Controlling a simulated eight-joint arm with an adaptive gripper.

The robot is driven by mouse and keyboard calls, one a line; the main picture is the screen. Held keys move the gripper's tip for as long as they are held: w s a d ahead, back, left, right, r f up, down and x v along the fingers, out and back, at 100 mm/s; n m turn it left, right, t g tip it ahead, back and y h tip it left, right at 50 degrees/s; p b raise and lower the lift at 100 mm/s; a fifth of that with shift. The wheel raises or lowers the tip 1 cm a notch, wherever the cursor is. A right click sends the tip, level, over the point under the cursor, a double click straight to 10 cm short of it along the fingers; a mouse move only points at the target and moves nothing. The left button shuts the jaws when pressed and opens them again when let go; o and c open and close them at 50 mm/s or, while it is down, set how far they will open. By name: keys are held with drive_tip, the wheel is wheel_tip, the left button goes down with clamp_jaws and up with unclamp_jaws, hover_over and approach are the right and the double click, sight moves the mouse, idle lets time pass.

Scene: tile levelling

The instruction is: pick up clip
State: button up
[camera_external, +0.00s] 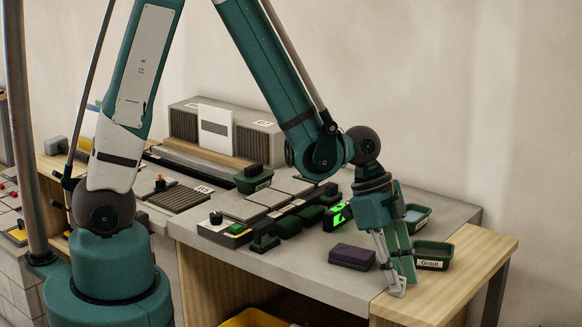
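My gripper (398,284) points down over the front right part of the grey bench, beside the purple-black block and the bin marked "Grout". One pale finger and one green finger show, close together at the tips. A small pale shape shows at the tips; I cannot tell whether it is a fingertip or a held piece. I cannot make out a clip for certain at this size. Several flat grey tiles (292,186) lie in the middle of the bench, with dark green blocks (288,226) along their front edge.
A purple-black block (352,256) lies left of my gripper. The green "Grout" bin (433,264) is to its right, with another green bin (424,211) behind. A third green bin (254,184) stands behind the tiles. A lit green display (339,216) sits near the tiles.

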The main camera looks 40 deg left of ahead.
idle(0.3)
clamp_jaws()
drive_tip(key=shift+r, duration=0.1)
drive_tip(key=shift+r+p, duration=0.65)
drive_tip(key=shift+r, duration=4.25)
